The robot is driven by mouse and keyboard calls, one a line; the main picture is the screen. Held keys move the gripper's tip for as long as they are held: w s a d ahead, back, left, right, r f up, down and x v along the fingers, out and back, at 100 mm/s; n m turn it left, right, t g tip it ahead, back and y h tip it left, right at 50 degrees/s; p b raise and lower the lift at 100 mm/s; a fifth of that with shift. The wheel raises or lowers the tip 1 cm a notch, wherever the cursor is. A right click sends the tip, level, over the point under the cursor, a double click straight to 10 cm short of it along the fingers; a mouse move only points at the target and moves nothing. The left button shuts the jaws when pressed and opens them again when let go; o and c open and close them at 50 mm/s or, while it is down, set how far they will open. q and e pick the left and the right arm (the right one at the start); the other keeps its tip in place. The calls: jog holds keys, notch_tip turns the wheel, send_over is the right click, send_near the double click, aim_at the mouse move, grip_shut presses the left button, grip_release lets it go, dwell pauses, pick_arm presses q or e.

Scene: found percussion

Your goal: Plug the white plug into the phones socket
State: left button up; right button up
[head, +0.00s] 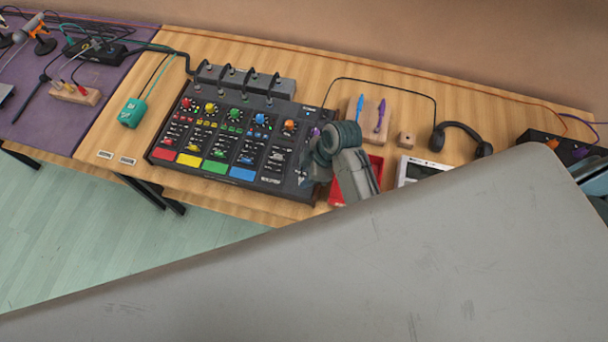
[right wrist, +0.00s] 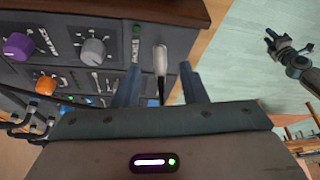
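The white plug (right wrist: 160,62) stands between the two fingers of my right gripper (right wrist: 161,88) in the right wrist view. A gap shows on each side of it, so the fingers look open around it. Its upper end is at the mixer's panel, by white lettering too small to read; I cannot tell whether it sits in a socket. In the head view my right gripper (head: 312,170) is at the right edge of the black mixer (head: 232,142) and hides the plug. My left gripper (right wrist: 287,52) shows small over the floor in the right wrist view, its opening unclear.
Black headphones (head: 460,135) lie to the right, their cable arching toward the mixer. A red tray (head: 340,192), a wooden block (head: 371,112) with blue and purple pieces and a white-framed device (head: 415,170) are close by. My own grey body covers the front.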

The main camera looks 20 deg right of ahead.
jog(key=b+v, duration=0.2)
jog(key=v, duration=0.7)
jog(key=shift+s+a+f, duration=0.1)
jog(key=shift+f, duration=0.05)
